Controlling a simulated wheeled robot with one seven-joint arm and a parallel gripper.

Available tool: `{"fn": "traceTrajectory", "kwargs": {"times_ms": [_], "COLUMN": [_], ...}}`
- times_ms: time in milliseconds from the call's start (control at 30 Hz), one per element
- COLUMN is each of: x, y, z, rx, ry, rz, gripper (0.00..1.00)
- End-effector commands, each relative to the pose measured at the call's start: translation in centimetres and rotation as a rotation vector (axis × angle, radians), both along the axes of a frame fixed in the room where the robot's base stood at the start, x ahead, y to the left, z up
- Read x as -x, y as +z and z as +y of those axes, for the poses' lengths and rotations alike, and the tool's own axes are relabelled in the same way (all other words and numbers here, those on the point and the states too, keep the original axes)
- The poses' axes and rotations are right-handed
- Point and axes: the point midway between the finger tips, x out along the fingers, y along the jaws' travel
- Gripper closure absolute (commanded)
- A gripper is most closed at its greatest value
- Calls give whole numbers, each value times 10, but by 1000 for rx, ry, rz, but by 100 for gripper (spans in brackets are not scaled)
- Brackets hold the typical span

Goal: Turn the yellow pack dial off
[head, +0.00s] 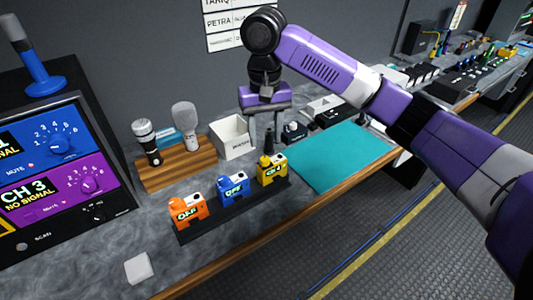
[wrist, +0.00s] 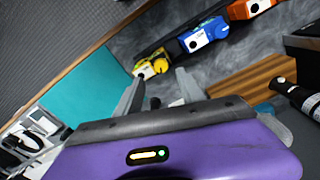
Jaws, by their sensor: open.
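The yellow pack (head: 271,172) stands at the right end of a black rack, its lit label facing front; the label's text is too small to read surely. It also shows in the wrist view (wrist: 150,67), just beyond my fingertips. A dark upright knob-like part (head: 268,142) shows just above or behind the pack; I cannot tell whether it is the dial. My gripper (head: 264,130) is open, pointing down above and slightly behind the yellow pack. In the wrist view its two fingers (wrist: 158,88) are spread, apart from the pack's body.
The blue pack (head: 233,187) and orange pack (head: 187,211) share the rack (head: 236,211), with labels seeming to read OFF. A white box (head: 232,138) stands close behind. A teal mat (head: 338,156) lies right. A wooden board (head: 178,170) holds microphones. The counter's front is mostly clear.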

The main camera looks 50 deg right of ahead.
Motion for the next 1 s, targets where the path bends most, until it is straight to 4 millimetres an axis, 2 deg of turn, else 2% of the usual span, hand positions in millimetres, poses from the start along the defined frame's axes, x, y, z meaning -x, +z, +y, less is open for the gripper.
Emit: {"fn": "traceTrajectory", "kwargs": {"times_ms": [200,400,600,800,867,1000], "x": [1,0,0,0,0,0], "y": [-34,-59,-68,-68,-68,-68], "z": [0,1,1,1,1,1], "rx": [-1,-1,-1,-1,-1,-1], "ry": [0,2,3,3,3,3], "rz": [2,-1,-2,-2,-2,-2], "gripper": [54,54,54,54,64,92]}}
